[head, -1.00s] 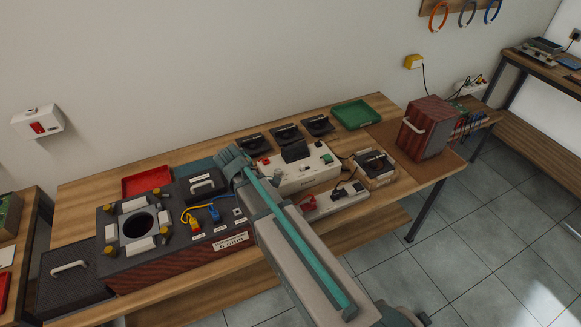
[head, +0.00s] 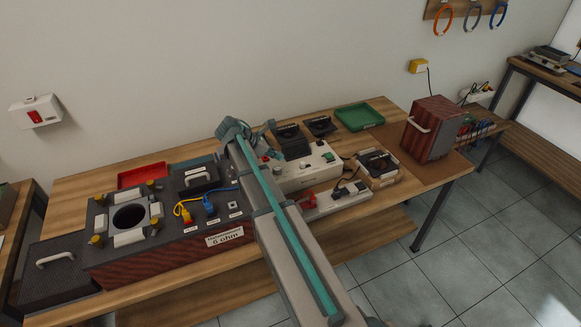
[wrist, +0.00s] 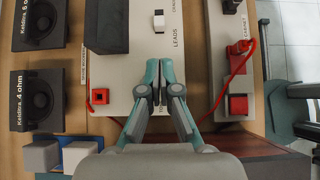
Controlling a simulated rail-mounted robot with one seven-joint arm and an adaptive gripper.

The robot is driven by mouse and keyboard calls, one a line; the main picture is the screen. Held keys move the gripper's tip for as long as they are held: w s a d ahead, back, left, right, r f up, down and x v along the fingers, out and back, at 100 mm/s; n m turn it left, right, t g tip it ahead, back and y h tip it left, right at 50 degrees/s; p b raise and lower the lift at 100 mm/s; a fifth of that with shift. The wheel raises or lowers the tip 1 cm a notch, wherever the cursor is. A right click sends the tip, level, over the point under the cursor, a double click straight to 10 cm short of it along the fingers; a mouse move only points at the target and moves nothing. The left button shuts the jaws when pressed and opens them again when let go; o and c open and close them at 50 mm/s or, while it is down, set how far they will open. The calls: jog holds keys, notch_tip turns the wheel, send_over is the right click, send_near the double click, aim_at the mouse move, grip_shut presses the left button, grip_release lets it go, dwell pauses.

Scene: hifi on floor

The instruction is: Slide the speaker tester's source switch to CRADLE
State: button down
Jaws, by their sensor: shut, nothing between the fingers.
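The speaker tester (head: 312,170) is a pale box in the middle of the bench, partly hidden by my arm in the head view. Its panel (wrist: 125,97) fills the middle of the wrist view. The source switch (wrist: 159,23) has a white knob in a short slot near the top of that view. Dark slot shows above the knob; the knob sits towards the word LEADS. The CRADLE label is partly cut off at the top edge. My gripper (wrist: 158,78) is shut and empty over the panel, its tips below the switch in the picture and apart from it.
A red socket (wrist: 100,96) with a red lead is left of my fingers. A strip marked CABINET (wrist: 217,70) with another red socket lies right. A dark block (wrist: 107,25) stands on the panel left of the switch. Small black speakers (wrist: 37,95) lie at far left.

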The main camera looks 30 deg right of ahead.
aim_at(301, 167)
jog(key=p+x, duration=0.3)
jog(key=x, duration=0.7)
